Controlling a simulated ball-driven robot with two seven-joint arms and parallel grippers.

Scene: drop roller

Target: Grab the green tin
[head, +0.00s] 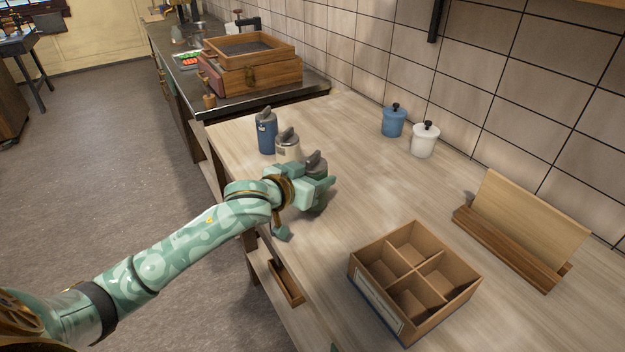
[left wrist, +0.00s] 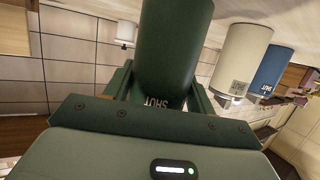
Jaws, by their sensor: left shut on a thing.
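The green tin (left wrist: 172,50) fills the upper middle of the left wrist view, standing between the fingers, with upside-down lettering near its end. My left gripper (left wrist: 160,95) is shut on it. In the head view my left gripper (head: 318,185) is at the near left of the wooden counter, and the tin's grey lid (head: 316,161) shows above it; the arm and hand hide most of the tin's body. A cream tin (head: 288,148) and a blue tin (head: 266,132) stand just beyond it, and both also show in the left wrist view. My right gripper is not in view.
A divided wooden box (head: 436,318) stands on the counter (head: 350,130) at the front. A wooden board in a stand (head: 525,225) is at the right. A blue jar (head: 393,122) and a white jar (head: 424,140) stand by the tiled wall. The counter's middle is clear.

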